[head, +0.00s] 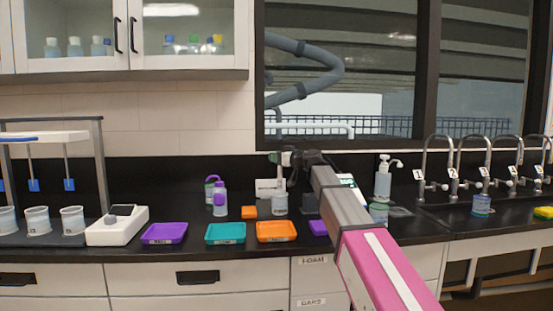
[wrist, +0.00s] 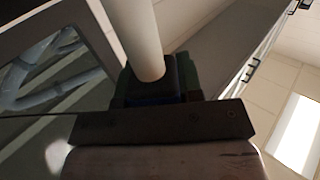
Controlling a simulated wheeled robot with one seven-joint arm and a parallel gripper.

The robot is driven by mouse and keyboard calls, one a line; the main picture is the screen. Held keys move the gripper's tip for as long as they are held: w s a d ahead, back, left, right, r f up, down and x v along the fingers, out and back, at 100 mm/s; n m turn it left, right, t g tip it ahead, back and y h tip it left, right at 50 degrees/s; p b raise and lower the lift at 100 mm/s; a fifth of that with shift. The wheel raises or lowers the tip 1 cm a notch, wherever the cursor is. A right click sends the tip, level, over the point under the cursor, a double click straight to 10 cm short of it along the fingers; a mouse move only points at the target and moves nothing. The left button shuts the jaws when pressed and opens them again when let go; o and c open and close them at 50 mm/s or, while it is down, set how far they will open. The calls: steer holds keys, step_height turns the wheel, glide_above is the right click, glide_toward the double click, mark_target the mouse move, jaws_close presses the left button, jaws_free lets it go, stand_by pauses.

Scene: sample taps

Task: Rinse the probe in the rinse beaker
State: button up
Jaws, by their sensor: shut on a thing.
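My gripper (head: 284,158) is at the end of my arm, above the middle of the counter. It is shut on the probe, a pale rod whose shaft (wrist: 140,38) fills the top of the wrist view between the fingers. In the head view the thin probe (head: 280,178) hangs roughly upright below the gripper. A clear beaker (head: 280,204), which looks like the rinse beaker, stands on the counter directly under it. The probe's lower end meets the beaker's top in the picture; I cannot tell how far inside the tip is.
Purple (head: 165,233), teal (head: 226,233) and orange (head: 276,231) trays lie in front. A wash bottle (head: 219,199) stands left of the beaker. A rack with beakers (head: 38,220) is far left. Numbered taps (head: 420,175) and a sink are at right.

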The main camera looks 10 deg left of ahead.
steer(key=shift+r, duration=0.1)
step_height(320, 180, up, 3)
steer(key=shift+f, duration=0.1)
stand_by(0.4)
stand_by(0.3)
